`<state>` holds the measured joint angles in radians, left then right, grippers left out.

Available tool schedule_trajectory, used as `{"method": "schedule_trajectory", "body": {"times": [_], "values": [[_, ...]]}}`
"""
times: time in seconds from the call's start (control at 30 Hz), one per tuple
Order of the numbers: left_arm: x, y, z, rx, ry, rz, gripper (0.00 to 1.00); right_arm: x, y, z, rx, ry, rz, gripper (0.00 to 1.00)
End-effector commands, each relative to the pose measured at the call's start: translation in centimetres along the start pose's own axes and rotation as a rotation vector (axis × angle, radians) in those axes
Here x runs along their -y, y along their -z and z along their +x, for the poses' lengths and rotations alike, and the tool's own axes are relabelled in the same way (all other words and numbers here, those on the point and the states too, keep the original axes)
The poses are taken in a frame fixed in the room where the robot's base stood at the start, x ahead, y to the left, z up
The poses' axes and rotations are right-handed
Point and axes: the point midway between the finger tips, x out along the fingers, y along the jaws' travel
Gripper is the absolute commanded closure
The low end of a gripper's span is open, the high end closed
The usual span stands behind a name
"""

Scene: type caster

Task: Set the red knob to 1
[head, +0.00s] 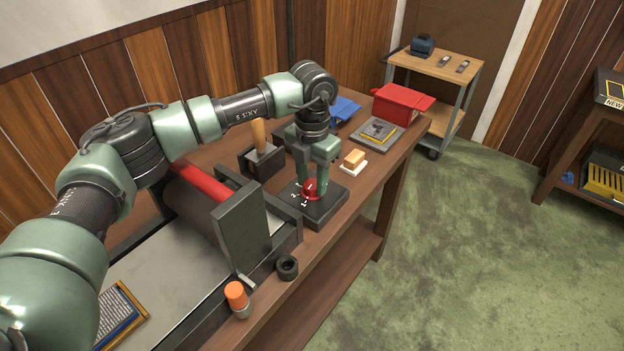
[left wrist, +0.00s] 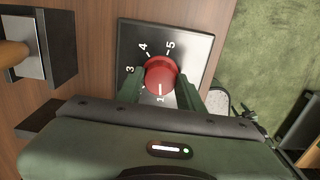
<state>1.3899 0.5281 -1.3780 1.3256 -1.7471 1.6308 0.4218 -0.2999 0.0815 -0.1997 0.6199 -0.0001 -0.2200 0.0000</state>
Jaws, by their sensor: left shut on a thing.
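The red knob (head: 310,190) sits on a dark dial plate (head: 328,212) near the table's right edge. In the left wrist view the red knob (left wrist: 160,72) shows from above, with white numbers 1, 3, 4 and 5 around it on the plate (left wrist: 190,45). A white line shows at the knob's side facing the 1; I cannot tell whether it is a pointer or a tick. My left gripper (head: 311,186) points down and is shut on the knob, one finger on each side (left wrist: 160,88). My right gripper is not in view.
A dark block with a wooden handle (head: 258,135) stands behind the plate. A small orange block on a white base (head: 354,160) is close on the right. An orange-capped container (head: 237,296) and a black ring (head: 287,267) stand at the front. A red box (head: 398,104) is farther back.

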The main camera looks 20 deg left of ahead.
Motion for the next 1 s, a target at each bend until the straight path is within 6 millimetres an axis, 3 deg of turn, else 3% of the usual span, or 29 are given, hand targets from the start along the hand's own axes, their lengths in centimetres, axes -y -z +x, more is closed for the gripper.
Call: {"method": "schedule_trajectory", "body": {"times": [0.23, 0.27, 0.33, 0.73, 1.0], "values": [[-0.1, -0.2, -0.3, 0.008, 0.0, -0.004, 1.0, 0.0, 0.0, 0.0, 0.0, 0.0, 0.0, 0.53], [-0.1, -0.2, -0.3, 0.008, 0.0, -0.004, 0.6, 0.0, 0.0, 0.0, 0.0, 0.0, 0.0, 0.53], [-0.1, -0.2, -0.3, 0.007, 0.0, -0.004, 0.41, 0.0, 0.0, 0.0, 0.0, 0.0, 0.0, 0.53], [0.0, -0.1, -0.7, 0.004, 0.001, -0.001, 0.41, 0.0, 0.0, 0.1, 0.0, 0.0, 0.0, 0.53], [-0.1, -0.2, -5.0, 0.007, 0.0, -0.001, 0.41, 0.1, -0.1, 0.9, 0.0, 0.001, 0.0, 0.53]]}}
